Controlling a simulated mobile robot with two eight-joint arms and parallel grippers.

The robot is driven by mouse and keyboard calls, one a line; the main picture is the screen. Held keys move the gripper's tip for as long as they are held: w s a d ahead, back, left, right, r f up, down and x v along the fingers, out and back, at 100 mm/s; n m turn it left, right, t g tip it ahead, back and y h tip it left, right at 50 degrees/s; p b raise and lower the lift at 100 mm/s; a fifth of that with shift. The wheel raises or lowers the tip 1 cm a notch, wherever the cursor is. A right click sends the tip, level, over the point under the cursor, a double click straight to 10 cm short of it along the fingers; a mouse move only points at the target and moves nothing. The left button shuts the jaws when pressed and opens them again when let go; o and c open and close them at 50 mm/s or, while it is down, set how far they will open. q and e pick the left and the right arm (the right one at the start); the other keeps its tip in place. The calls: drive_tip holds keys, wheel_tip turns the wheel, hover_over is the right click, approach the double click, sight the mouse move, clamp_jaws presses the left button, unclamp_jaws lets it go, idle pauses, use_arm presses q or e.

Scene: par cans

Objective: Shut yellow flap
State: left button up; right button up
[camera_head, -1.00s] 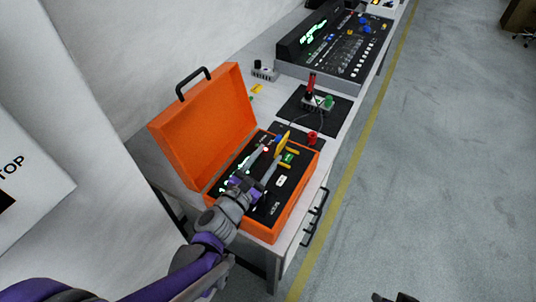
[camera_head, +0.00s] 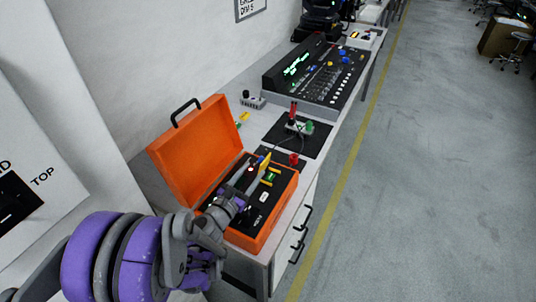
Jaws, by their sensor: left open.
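An orange case (camera_head: 200,150) stands on the bench with its lid raised and a dark panel inside. The yellow flap (camera_head: 264,163) is a small thin piece standing up near the panel's far edge. My left gripper (camera_head: 253,177) reaches over the panel from the lower left. It is open, with its fingertips close to the flap; I cannot tell whether they touch it. The wrist hides the near left part of the panel. My right gripper is not in view.
Behind the case, a black mat (camera_head: 310,143) holds a small device with red and green posts. A mixing console (camera_head: 322,75) stands farther along the bench. A wall borders the left; open floor (camera_head: 430,170) lies right.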

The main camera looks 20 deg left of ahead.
use_arm(q)
drive_tip(key=w, duration=0.3)
drive_tip(key=w+p, duration=0.1)
drive_tip(key=w, duration=0.5)
drive_tip(key=shift+w+d, duration=0.35)
drive_tip(key=shift+w, duration=0.05)
clamp_jaws()
